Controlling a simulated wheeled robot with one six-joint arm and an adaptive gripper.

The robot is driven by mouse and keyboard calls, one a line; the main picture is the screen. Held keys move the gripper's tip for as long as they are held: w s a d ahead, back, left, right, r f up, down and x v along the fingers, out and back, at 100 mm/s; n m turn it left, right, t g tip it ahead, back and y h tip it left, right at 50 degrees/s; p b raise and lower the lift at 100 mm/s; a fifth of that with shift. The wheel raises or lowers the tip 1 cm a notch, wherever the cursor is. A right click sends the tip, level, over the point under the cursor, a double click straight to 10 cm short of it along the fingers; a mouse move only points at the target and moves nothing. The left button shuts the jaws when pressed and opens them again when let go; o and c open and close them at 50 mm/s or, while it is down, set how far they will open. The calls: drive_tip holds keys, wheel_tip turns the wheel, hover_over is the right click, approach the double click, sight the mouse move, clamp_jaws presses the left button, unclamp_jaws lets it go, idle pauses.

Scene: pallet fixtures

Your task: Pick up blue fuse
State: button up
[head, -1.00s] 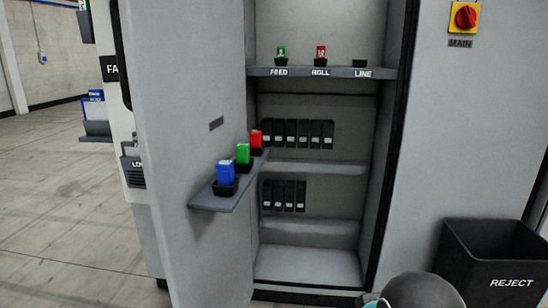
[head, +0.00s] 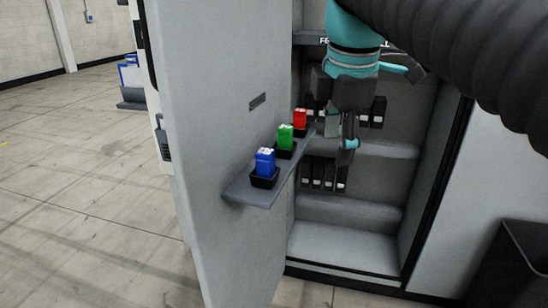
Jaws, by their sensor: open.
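The blue fuse (head: 265,161) stands upright in a black holder (head: 264,179) at the near end of a small grey shelf (head: 240,191) on the open cabinet door. My gripper (head: 341,140) hangs pointing down in front of the cabinet opening, to the right of the door shelf and apart from the blue fuse. It is open and looks empty. Its fingers are dark and partly blend with the black units behind them.
A green fuse (head: 286,138) and a red fuse (head: 300,119) stand behind the blue one on the same shelf. The door panel (head: 215,120) borders the shelf on the left. Black units (head: 323,174) line the cabinet's inner shelves. A dark bin (head: 515,265) stands at lower right.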

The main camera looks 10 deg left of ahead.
drive_tip(key=w+a+r+n, duration=0.1)
drive_tip(key=a+r+n, duration=0.4)
drive_tip(key=a+n, duration=0.1)
drive_tip(key=n+g+p, duration=0.1)
drive_tip(key=n, duration=0.5)
approach(265, 151)
drive_tip(key=shift+h, duration=0.3)
drive_tip(key=f, duration=0.3)
drive_tip(key=w+f, duration=0.1)
drive_tip(key=f, duration=0.1)
drive_tip(key=shift+f+b, duration=0.2)
drive_tip(key=shift+b, duration=0.15)
drive_tip(key=shift+w+a+f+b, duration=0.15)
drive_tip(key=shift+f+b, duration=0.15)
drive_tip(key=shift+f, duration=1.05)
drive_tip(key=shift+w+f+b, duration=0.15)
drive_tip(key=shift+f+b, duration=0.15)
drive_tip(key=shift+f, duration=1)
clamp_jaws()
